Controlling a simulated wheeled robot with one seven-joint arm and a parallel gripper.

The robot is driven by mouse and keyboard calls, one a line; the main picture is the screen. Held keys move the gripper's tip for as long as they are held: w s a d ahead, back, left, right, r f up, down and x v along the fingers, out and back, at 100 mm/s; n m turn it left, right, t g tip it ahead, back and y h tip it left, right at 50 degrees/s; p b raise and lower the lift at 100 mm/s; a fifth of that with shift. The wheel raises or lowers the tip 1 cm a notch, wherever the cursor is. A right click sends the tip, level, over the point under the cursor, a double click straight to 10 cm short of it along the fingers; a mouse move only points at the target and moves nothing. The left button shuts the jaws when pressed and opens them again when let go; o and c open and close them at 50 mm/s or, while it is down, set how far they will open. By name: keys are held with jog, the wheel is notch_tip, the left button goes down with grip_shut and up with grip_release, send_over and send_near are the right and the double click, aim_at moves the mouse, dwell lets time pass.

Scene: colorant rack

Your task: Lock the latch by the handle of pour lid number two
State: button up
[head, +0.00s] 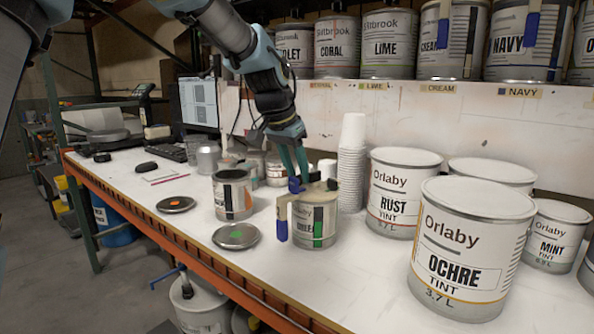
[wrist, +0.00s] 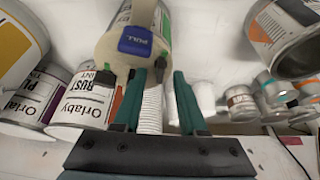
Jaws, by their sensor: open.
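A can with a green-striped label (head: 325,230) stands on the bench and wears a beige pour lid (head: 322,190). A blue handle grip (head: 282,222) hangs at its left side, and a small blue latch tab (head: 295,185) sits at the lid's edge by the handle. In the wrist view the blue tab (wrist: 135,42) reads PULL. No lid number is legible. My gripper (head: 297,172) points down just over the tab. Whether a finger touches the tab I cannot tell.
An open can with an orange stripe (head: 239,196) stands left of it. Stacked white cups (head: 352,165) and the RUST (head: 395,182) and OCHRE (head: 462,262) cans stand to the right.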

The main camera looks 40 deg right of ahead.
jog(key=shift+r, duration=0.1)
jog(key=w+b+v, duration=0.1)
jog(key=v, duration=0.9)
jog(key=shift+s+r+b, duration=0.3)
jog(key=shift+s+b, duration=0.05)
jog(key=shift+s, duration=0.1)
jog(key=shift+a, duration=0.15)
jog(key=w+a+f+n+t+y, duration=0.1)
jog(key=w+a+f+n, duration=0.5)
jog(key=a, duration=0.5)
jog(key=w+a+f+n+y, duration=0.1)
jog(key=w+a+f, duration=0.2)
jog(key=a+f, duration=0.7)
jog(key=s+a+f+n, duration=0.2)
jog(key=a+f, duration=0.1)
jog(key=a, duration=0.4)
jog(key=s+a+f+n+y, duration=0.1)
jog(key=s+a+f+n, duration=0.2)
jog(key=a, duration=0.5)
jog(key=s+a+f+n+y, duration=0.1)
jog(key=s+a+f+n, duration=0.1)
jog(key=a, duration=0.5)
jog(key=shift+s+a+f, duration=0.4)
jog(key=shift+f, duration=0.35)
